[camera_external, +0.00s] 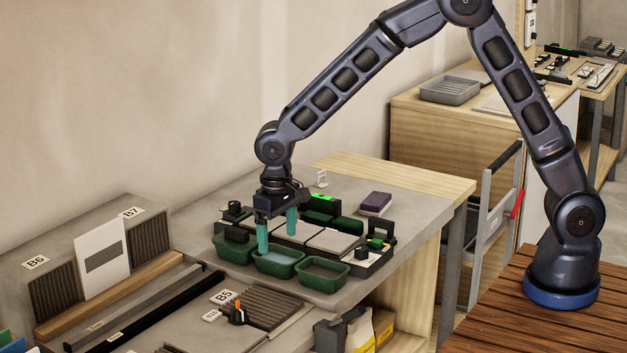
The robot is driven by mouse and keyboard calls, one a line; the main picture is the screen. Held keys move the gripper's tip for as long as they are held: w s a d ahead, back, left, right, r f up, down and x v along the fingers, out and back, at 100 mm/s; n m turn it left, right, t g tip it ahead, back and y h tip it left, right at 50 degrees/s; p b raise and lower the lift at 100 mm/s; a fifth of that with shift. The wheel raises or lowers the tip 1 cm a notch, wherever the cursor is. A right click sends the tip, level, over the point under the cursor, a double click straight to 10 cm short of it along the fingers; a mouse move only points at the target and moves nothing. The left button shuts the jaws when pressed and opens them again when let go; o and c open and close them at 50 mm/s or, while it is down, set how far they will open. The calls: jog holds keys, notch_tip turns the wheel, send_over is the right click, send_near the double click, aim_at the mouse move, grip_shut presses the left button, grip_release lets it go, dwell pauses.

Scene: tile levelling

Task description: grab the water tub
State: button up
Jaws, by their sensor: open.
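Three dark green tubs stand in a row along the front of the work table. The middle tub (277,268) holds a pale blue-grey, water-like surface and looks like the water tub. The right tub (322,279) holds something grey-brown. My gripper (278,246) points down with its two teal fingers apart and nothing between them. It is over the back left part of the middle tub; whether the fingers touch the rim cannot be told.
Behind the tubs lies a dark tray with grey tiles (332,241) and black-and-green fittings. A purple block (375,203) sits at the back right. A grey panel labelled B5 (270,307) and long dark bars lie in front left.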

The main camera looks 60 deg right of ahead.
aim_at(278, 255)
jog(key=shift+s+a+f, duration=0.1)
jog(key=shift+a+f, duration=0.05)
jog(key=shift+f, duration=1.2)
jog(key=shift+s+a+f, duration=0.1)
jog(key=shift+f, duration=1.25)
jog(key=c, duration=1.1)
